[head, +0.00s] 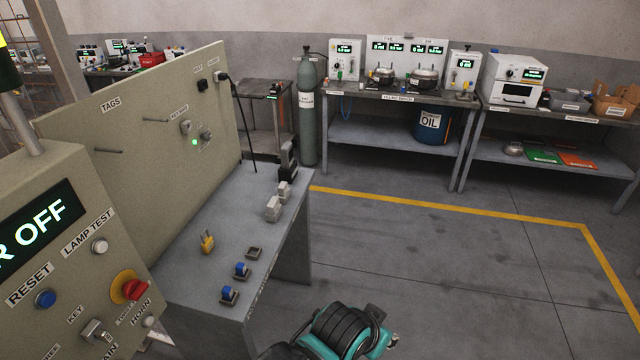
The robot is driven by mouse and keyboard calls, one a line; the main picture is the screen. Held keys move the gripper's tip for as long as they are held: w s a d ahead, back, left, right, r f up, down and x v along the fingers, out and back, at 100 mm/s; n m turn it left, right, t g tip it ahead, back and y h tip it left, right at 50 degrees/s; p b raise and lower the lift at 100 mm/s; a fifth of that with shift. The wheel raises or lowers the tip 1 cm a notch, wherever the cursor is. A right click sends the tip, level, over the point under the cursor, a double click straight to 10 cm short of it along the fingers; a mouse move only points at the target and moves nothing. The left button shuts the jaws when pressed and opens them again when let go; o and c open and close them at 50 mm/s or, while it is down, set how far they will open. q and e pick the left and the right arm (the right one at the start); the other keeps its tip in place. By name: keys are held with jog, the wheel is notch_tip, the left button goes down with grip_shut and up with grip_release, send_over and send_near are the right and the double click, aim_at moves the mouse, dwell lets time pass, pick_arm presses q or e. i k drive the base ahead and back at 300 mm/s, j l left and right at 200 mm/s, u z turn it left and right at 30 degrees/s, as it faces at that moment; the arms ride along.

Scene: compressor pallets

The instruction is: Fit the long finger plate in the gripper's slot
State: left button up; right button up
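I cannot make out a long finger plate or a slotted gripper for it in this view. The grey bench (190,283) at left centre carries small parts. Two small blue pieces, a nearer one (229,292) and a farther one (241,268), sit on dark bases near its front. A small dark square tray (254,253) beside them looks empty. Pale grey blocks (273,209) and a black upright device (288,160) stand farther back.
A control panel (75,215) with a red knob fills the left foreground. A tag board (130,130) stands behind the bench. A yellow padlock-like piece (208,242) is on the bench. The yellow-lined floor (450,270) is clear.

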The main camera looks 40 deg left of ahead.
aim_at(273, 204)
jog(key=i+u, duration=0.35)
jog(key=i, duration=0.15)
jog(key=i+u, duration=0.4)
jog(key=i+l+u, duration=0.35)
jog(key=i, duration=0.2)
jog(key=i+j+u, duration=0.2)
jog(key=u, duration=0.2)
jog(key=i+j+u, duration=0.2)
jog(key=u, duration=0.2)
jog(key=i+j+u, duration=0.1)
jog(key=i+u, duration=0.45)
jog(key=u, duration=0.3)
